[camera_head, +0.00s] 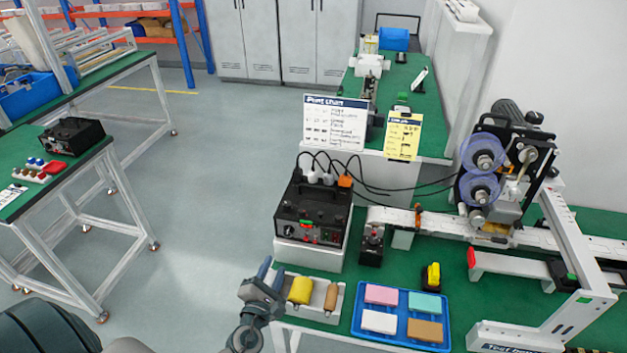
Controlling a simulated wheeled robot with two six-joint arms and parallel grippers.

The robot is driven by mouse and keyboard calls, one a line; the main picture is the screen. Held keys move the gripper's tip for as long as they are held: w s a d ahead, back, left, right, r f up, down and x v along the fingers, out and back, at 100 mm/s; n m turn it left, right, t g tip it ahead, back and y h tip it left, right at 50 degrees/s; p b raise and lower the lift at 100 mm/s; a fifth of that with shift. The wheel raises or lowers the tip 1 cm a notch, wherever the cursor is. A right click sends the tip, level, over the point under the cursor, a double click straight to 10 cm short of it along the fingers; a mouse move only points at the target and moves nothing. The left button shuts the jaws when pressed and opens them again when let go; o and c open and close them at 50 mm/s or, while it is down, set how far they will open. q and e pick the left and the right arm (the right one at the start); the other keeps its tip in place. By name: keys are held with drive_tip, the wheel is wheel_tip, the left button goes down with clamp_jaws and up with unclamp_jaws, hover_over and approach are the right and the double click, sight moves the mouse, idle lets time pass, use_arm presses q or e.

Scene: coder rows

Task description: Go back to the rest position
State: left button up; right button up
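My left gripper (271,273) is at the bottom centre, near the left end of a light tray (329,312). Its two grey-blue fingers point up and stand apart with nothing visible between them. The tray holds a yellow piece (300,290) and a brown roll (331,296). The gripper is close to the tray's left end; I cannot tell whether they touch. My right gripper is not in view.
A blue tray (357,333) with pink, mint, white and tan blocks lies to the right. A black control box (312,217) stands behind the gripper, and a roller machine (500,170) further right. A side table (88,160) is at left, with open floor (205,200) between.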

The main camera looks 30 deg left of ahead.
use_arm(q)
drive_tip(key=s+a+r+n+g+y, duration=0.2)
drive_tip(key=s+a+n+g+y, duration=0.15)
drive_tip(key=n, duration=0.95)
drive_tip(key=s+a+r+n+g+y, duration=0.25)
drive_tip(key=s+n, duration=0.25)
drive_tip(key=n, duration=0.8)
drive_tip(key=s+d+f+n+g+h, duration=0.3)
drive_tip(key=s+d+n+g+h, duration=0.55)
drive_tip(key=s+d+n, duration=0.6)
drive_tip(key=w+a+f+n+b, duration=0.1)
drive_tip(key=a+f+b, duration=0.1)
drive_tip(key=f, duration=1.5)
drive_tip(key=w+a+f+n+b, duration=0.1)
drive_tip(key=a+f+b, duration=0.15)
drive_tip(key=f, duration=1.35)
drive_tip(key=s+a+f+g+b, duration=0.1)
drive_tip(key=s+f, duration=0.8)
drive_tip(key=f, duration=0.3)
drive_tip(key=s+f+h+b, duration=0.1)
drive_tip(key=s+f+b, duration=0.1)
drive_tip(key=s+f, duration=0.8)
wheel_tip(320, 180, down, 2)
drive_tip(key=shift+a+f+g, duration=0.2)
drive_tip(key=shift+a+g, duration=0.15)
